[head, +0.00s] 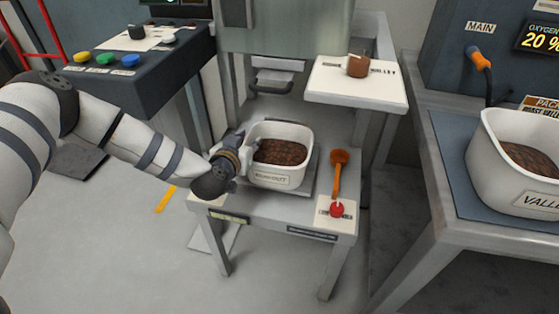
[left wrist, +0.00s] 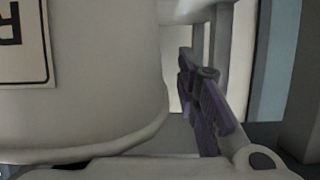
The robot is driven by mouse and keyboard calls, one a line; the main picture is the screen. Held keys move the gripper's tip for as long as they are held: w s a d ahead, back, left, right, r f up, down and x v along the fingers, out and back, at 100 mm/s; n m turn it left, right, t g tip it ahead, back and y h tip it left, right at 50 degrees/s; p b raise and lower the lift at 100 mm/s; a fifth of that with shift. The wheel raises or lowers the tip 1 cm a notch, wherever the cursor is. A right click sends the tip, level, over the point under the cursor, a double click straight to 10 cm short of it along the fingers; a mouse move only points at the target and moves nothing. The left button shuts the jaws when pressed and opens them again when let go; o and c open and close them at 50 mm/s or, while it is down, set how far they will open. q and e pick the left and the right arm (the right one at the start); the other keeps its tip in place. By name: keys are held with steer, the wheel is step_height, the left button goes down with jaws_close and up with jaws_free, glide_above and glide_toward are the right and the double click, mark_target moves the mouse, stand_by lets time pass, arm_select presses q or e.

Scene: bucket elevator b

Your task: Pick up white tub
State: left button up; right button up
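A white tub (head: 280,181) with dark brown contents and a front label stands on a low metal stand (head: 270,207). My left gripper (head: 240,157) is at the tub's left side, close against its wall. In the left wrist view the white tub (left wrist: 85,95) fills the left half. One dark purple finger (left wrist: 205,100) shows to the right, with a gap between it and the tub. The other finger is hidden. The gripper looks open. A second white tub (head: 515,165), labelled VALLEY, stands on the right bench. My right gripper is not in view.
An orange scoop (head: 337,175) and a red button (head: 337,209) are on the stand, right of the tub. A white shelf (head: 355,90) with a brown weight-like piece overhangs behind. A button console (head: 115,70) is at the upper left. Floor is clear in front.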

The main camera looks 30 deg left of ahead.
arm_select(q)
steer(key=shift+w, duration=0.1)
jaws_close()
steer(key=shift+r, duration=0.15)
